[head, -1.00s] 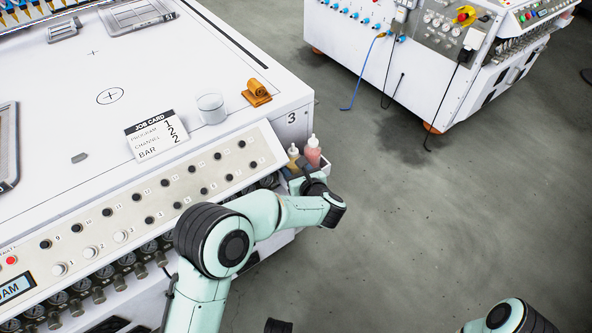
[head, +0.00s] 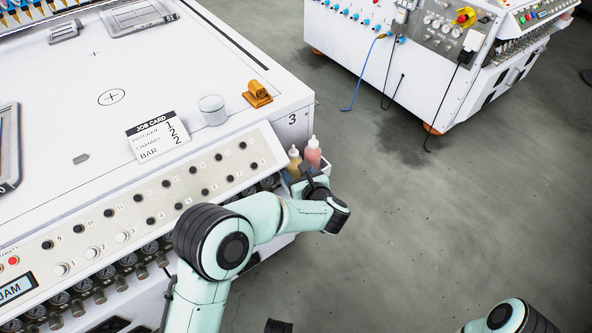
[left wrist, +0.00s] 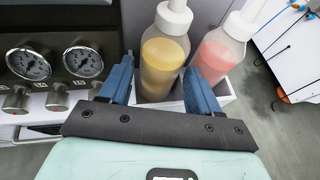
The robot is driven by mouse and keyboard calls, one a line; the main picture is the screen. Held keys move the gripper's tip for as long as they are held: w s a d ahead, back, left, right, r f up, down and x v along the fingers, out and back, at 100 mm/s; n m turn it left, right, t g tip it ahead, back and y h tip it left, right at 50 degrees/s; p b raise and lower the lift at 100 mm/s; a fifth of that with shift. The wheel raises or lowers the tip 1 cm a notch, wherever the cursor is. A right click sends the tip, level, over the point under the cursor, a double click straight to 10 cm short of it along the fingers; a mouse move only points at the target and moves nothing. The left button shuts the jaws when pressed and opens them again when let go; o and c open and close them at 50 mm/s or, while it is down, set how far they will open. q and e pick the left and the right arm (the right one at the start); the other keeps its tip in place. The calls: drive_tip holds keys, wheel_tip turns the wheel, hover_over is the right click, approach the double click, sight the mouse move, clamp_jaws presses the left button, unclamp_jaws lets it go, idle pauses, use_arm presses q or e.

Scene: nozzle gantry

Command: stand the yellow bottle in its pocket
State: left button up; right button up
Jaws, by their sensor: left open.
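The yellow bottle (head: 294,160), with yellow liquid and a white nozzle cap, is at the front corner of the white machine beside the pink bottle (head: 313,153). In the left wrist view the yellow bottle (left wrist: 163,62) shows between the two blue fingers of my open left gripper (left wrist: 160,68), with a gap at each side. Its base is at a white holder (left wrist: 229,97), partly hidden by the fingers; I cannot tell how deep it sits. In the head view my left gripper (head: 304,176) is just in front of the bottles and hides their lower parts.
Gauges (left wrist: 82,62) and knobs line the machine's front beside my gripper. Grey floor (head: 450,200) is open to the right.

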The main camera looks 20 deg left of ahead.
use_arm(q)
drive_tip(key=p+v, duration=0.1)
drive_tip(key=v, duration=0.9)
drive_tip(key=shift+s+p, duration=0.2)
drive_tip(key=shift+p, duration=0.15)
use_arm(e)
drive_tip(key=shift+t, duration=0.8)
drive_tip(key=w+r, duration=0.3)
drive_tip(key=w, duration=0.1)
drive_tip(key=shift+a+r, duration=0.1)
drive_tip(key=shift+a, duration=0.2)
use_arm(q)
drive_tip(key=shift+d+r, duration=0.1)
use_arm(e)
drive_tip(key=shift+s+d, duration=0.1)
